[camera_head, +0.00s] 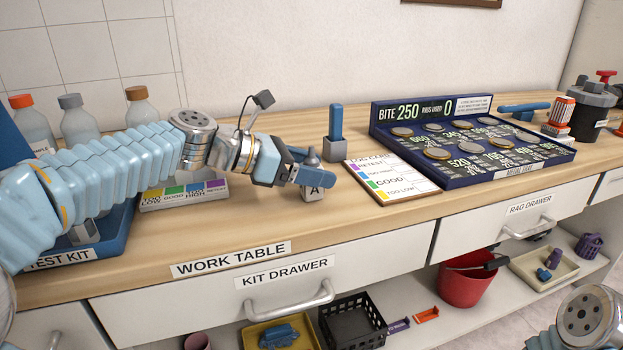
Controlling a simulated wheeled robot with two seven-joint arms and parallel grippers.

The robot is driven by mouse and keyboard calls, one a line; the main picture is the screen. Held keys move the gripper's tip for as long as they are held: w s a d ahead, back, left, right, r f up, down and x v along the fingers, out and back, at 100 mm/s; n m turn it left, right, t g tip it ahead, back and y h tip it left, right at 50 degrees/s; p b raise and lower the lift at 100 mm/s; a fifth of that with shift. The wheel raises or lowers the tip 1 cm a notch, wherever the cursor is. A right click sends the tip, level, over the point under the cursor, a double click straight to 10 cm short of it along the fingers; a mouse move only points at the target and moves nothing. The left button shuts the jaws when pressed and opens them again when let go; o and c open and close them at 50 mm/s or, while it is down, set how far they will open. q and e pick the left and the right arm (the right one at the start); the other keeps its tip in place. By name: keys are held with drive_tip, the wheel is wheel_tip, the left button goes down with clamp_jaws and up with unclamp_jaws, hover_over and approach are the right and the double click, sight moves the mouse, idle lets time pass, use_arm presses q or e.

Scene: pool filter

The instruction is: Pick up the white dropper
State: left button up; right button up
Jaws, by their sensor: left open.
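My left gripper (312,170) is open, reaching in from the left over the work table (240,225). Its fingers are just above and around the top of a small pale block-like item marked "A" (313,192). The fingers hide the top of this item, so I cannot tell whether it is the white dropper or whether they touch it. No other thing that is clearly a white dropper shows. Only a piece of my right arm shows at the bottom right; its gripper is outside the picture.
A blue-handled tool in a grey block (336,150) stands just behind the gripper. A log card (410,182) and a dark blue coin board (545,152) lie to the right. Capped bottles (78,122) and the test kit tray (105,240) are at the left.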

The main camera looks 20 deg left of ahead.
use_arm(q)
drive_tip(key=shift+r, duration=0.1)
drive_tip(key=c, duration=1.1)
